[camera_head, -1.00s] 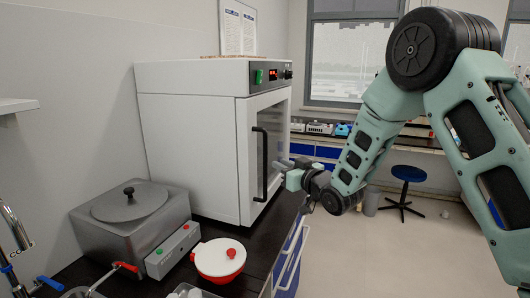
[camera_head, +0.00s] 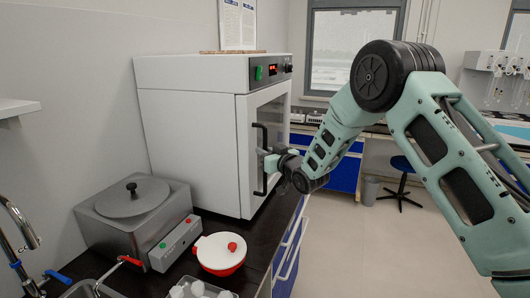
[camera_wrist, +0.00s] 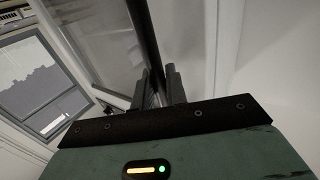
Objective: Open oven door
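The white oven (camera_head: 190,140) stands on the dark counter, with its glass-windowed door (camera_head: 248,190) on the front, which looks closed. The door's black vertical handle (camera_head: 262,140) is near the door's left edge. My gripper (camera_head: 265,163) is at the handle's lower half. In the wrist view, the dark handle bar (camera_wrist: 145,40) runs down between the two fingers of my gripper (camera_wrist: 158,88), one finger on each side. The gap is narrow, and I cannot tell whether both fingers press on the bar.
A grey lidded bath (camera_head: 140,215) and a white-lidded red pot (camera_head: 221,253) stand on the counter in front of the oven. A sink tap (camera_head: 18,235) is at the lower left. The floor (camera_head: 380,250) right of the counter is open; a blue stool (camera_head: 403,170) stands farther back.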

